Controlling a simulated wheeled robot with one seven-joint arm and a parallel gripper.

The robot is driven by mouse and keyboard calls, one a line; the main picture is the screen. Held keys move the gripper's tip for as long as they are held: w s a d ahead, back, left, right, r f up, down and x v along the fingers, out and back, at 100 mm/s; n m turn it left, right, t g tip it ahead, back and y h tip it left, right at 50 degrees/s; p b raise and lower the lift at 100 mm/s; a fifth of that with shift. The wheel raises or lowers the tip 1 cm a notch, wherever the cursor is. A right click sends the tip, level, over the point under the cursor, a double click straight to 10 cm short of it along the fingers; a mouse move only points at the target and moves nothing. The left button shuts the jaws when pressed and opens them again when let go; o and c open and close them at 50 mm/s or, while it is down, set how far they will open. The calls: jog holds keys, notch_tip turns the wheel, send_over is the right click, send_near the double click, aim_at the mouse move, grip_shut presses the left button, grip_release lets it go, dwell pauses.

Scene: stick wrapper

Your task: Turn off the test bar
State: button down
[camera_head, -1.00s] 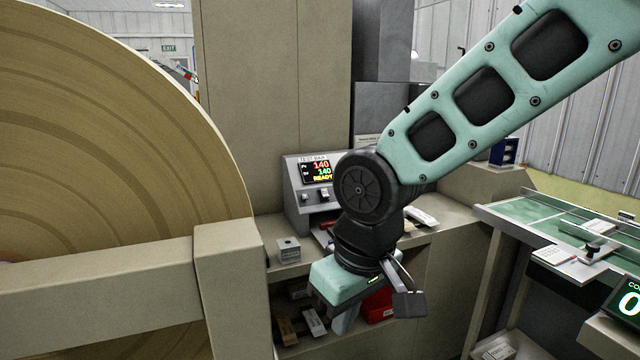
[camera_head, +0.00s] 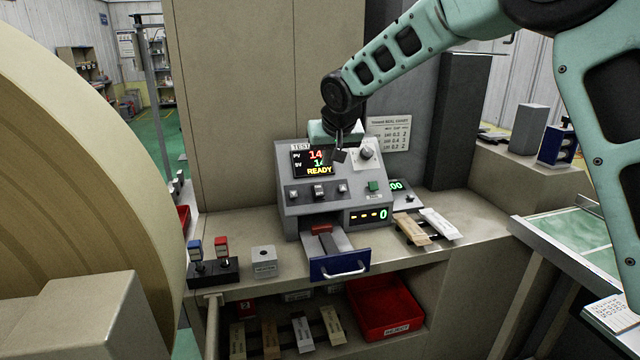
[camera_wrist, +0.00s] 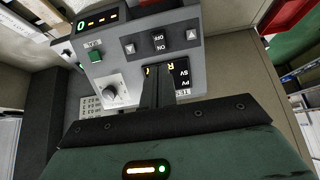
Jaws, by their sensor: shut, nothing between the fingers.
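The test bar (camera_head: 290,208) is a grey sloped console on the bench; its lit display (camera_head: 311,163) reads READY, with the numbers partly hidden by my gripper. Below the display, a dark rocker switch (camera_head: 318,190) sits between two smaller arrow buttons. In the wrist view this rocker (camera_wrist: 158,41) is marked ON and OFF; which side is pressed I cannot tell. My gripper (camera_head: 340,156) is shut and empty in front of the display's right side, above the rocker. In the wrist view my shut fingers (camera_wrist: 157,72) cover part of the display; contact cannot be told.
A knob (camera_head: 366,151) and green button (camera_head: 374,186) are on the console's right. A blue-fronted drawer (camera_head: 340,264) juts out below. Small sticks (camera_head: 412,231) lie to the right; a grey block (camera_head: 263,261) stands left. A red bin (camera_head: 383,306) is underneath.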

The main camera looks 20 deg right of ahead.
aim_at(319, 193)
jog(key=p+x, duration=0.3)
jog(key=x, duration=1.1)
jog(key=shift+p, duration=0.35)
jog(key=shift+s, duration=0.1)
jog(key=shift+f+b, duration=0.45)
jog(key=shift+b, duration=0.55)
jog(key=t+b, duration=0.1)
jog(key=b, duration=0.3)
jog(key=shift+f, duration=0.3)
jog(key=t+b, duration=0.1)
jog(key=b, duration=0.6)
jog(key=t+b, duration=0.1)
jog(key=b, duration=0.5)
jog(key=shift+s+f+t+b, duration=0.15)
jog(key=shift+f+t+b, duration=0.15)
jog(key=shift+f+b, duration=0.1)
jog(key=shift+r+b, duration=0.15)
jog(key=shift+b, duration=0.15)
jog(key=shift+r+p, duration=0.3)
jog(key=shift+p, duration=0.1)
